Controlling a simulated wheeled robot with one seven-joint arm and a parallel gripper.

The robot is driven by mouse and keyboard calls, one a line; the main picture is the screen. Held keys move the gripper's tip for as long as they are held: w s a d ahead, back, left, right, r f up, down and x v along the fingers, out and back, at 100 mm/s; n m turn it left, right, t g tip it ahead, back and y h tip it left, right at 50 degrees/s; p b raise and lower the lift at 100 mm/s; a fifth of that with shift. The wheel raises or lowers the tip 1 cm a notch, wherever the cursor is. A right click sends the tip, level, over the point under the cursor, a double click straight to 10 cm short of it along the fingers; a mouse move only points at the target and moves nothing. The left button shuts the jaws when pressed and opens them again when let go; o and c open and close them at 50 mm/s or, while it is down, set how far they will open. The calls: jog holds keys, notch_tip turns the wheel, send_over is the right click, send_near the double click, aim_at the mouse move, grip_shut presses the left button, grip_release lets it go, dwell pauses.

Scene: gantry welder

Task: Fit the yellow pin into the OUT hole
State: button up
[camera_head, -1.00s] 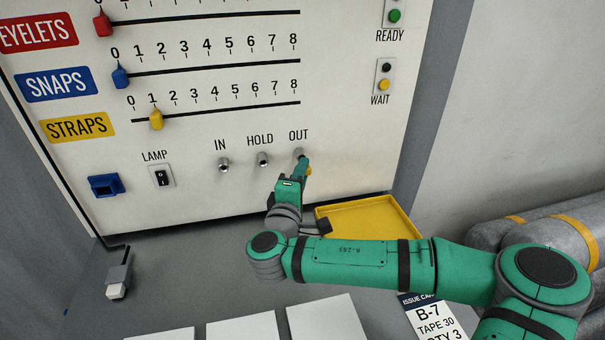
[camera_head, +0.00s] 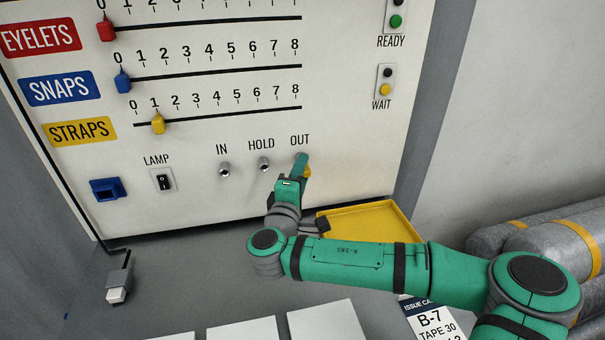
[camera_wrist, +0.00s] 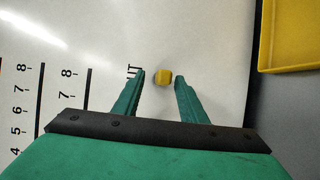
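The yellow pin (camera_wrist: 163,76) shows end-on in the wrist view, against the white panel beside the partly covered OUT lettering. In the head view a bit of yellow (camera_head: 308,173) shows beside my fingers, just under the OUT label (camera_head: 300,140). The pin seems to stand in the OUT hole, but the hole is hidden and its depth cannot be told. My gripper (camera_wrist: 160,76) is open, with one finger on each side of the pin and a visible gap on both sides. In the head view my gripper (camera_head: 303,165) reaches the panel at OUT.
The IN socket (camera_head: 224,169) and HOLD socket (camera_head: 264,164) are left of OUT. A yellow tray (camera_head: 368,222) lies below and right of my gripper. Grey cylinders (camera_head: 555,245) lie at the right. White cards (camera_head: 327,322) and an issue card (camera_head: 428,318) lie in front.

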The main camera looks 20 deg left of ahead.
jog(key=s+d, duration=0.1)
jog(key=s, duration=0.9)
jog(key=shift+s+d, duration=0.25)
jog(key=shift+s, duration=0.1)
